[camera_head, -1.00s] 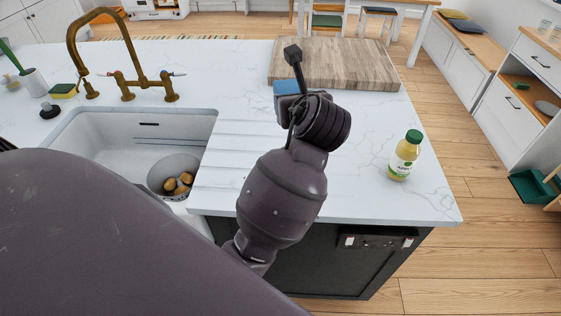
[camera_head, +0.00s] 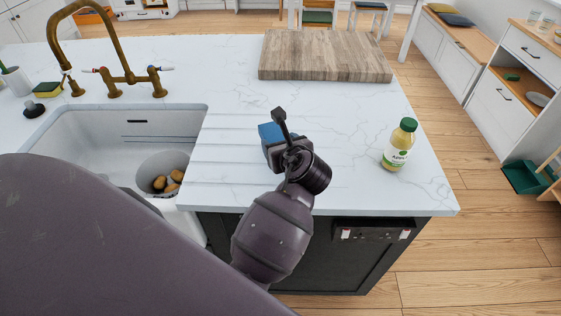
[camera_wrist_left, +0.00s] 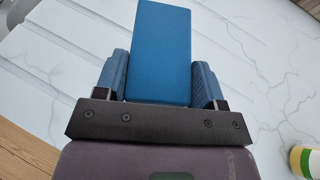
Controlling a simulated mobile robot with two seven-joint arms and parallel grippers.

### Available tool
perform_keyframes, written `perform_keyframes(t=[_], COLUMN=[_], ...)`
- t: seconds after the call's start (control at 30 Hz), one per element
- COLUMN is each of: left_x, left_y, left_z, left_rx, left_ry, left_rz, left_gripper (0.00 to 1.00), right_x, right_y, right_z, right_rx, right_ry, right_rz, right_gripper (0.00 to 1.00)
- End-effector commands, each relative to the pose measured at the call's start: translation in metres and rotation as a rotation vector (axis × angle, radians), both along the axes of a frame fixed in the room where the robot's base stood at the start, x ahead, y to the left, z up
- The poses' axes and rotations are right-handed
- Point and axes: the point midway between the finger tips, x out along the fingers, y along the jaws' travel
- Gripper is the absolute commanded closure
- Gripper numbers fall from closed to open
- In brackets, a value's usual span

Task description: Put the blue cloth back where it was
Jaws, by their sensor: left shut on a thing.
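The blue cloth (camera_wrist_left: 160,50) shows as a flat blue block between the two fingers of my left gripper (camera_wrist_left: 160,82) in the left wrist view. The gripper is shut on it. In the head view the blue cloth (camera_head: 270,132) peeks out past my left gripper (camera_head: 274,143), above the front part of the white marble counter (camera_head: 230,80), right of the sink. My wrist hides most of it there. I cannot tell whether the cloth touches the counter. My right gripper is not in view.
A sink (camera_head: 95,130) with a bowl of potatoes (camera_head: 163,172) is on the left, under a brass tap (camera_head: 125,82). A wooden board (camera_head: 325,57) lies at the back. A bottle with a green cap (camera_head: 399,146) stands on the right. A dark rail unit (camera_head: 372,230) is on the counter front.

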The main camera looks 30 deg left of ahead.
Motion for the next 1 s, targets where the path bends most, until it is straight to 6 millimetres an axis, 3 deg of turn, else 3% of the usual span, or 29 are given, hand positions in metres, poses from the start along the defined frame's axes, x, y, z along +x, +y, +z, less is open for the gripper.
perform_keyframes(t=[0.27, 0.53, 0.97, 1.0], left_x=[0.0, 0.0, 0.0, 0.0], left_y=[0.0, 0.0, 0.0, 0.0], left_z=[-0.018, -0.053, -0.057, -0.057], left_rx=[0.001, 0.001, 0.001, 0.001], left_ry=[0.001, 0.003, 0.001, 0.001], left_rz=[0.0, 0.0, 0.0, 0.0], left_gripper=[0.68, 0.68, 0.68, 0.31], right_x=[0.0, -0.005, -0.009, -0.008], right_y=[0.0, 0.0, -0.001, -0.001], right_z=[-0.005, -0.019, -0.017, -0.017], right_rx=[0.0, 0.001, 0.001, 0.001], right_ry=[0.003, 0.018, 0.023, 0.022], right_rz=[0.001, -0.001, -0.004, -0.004], right_gripper=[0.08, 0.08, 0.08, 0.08])
